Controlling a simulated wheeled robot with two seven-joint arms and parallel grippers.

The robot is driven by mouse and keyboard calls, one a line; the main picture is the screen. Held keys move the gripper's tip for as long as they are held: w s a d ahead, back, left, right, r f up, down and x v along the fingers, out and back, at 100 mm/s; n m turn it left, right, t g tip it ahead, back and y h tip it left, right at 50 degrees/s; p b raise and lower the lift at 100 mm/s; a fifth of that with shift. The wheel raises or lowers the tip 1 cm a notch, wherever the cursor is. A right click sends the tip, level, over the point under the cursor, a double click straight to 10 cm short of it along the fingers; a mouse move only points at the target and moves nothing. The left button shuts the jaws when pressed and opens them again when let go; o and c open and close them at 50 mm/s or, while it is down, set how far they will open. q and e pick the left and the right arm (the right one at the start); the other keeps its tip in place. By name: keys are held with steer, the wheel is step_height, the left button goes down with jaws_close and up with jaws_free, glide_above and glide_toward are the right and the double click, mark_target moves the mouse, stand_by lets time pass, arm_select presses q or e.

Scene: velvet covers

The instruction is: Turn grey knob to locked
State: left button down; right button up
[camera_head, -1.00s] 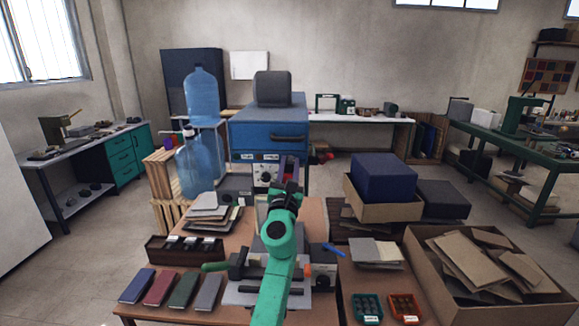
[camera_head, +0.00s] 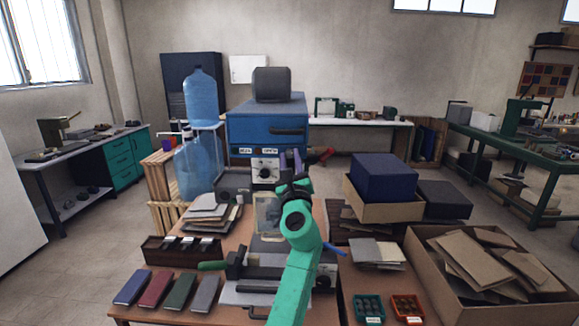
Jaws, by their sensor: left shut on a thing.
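A blue box-shaped machine (camera_head: 250,133) stands at the back of the brown table. Its front has two small white labels and a pale dial panel with a round knob (camera_head: 265,174); I cannot tell its colour or marked position clearly. My left gripper (camera_head: 290,158) is at the right part of this front, just right of the knob in the picture. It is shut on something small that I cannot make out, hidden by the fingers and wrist. My green left arm covers the area below. My right gripper is not in view.
A grey machine (camera_head: 243,298) with a green handle stands at the table's front, partly behind my arm. Papers (camera_head: 212,208) and coloured books (camera_head: 168,290) lie left. Large blue bottles (camera_head: 199,95) stand behind them. Open cardboard boxes (camera_head: 425,292) fill the right.

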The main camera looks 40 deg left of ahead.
arm_select(q)
steer(key=n+g+b, duration=0.1)
steer(key=n, duration=0.1)
steer(key=n+g+y, duration=0.1)
steer(key=n, duration=0.2)
steer(key=shift+w+d+f+b, duration=0.1)
steer(key=shift+f+b, duration=0.05)
steer(key=shift+b, duration=0.25)
steer(key=n+g+b, duration=0.1)
steer(key=n, duration=0.2)
steer(key=shift+d+n+g, duration=0.1)
steer(key=shift+n+g, duration=0.2)
steer(key=shift+g, duration=0.1)
steer(key=n, duration=0.1)
steer(key=n+g, duration=0.1)
steer(key=n, duration=0.1)
steer(key=shift+w+r, duration=0.1)
steer(key=shift+r, duration=0.15)
steer(key=shift+r+n+g+h, duration=0.1)
steer(key=shift+n+g+h, duration=0.35)
steer(key=shift+n, duration=1.15)
steer(key=shift+g+y, duration=0.25)
steer(key=c, duration=0.6)
jaws_free()
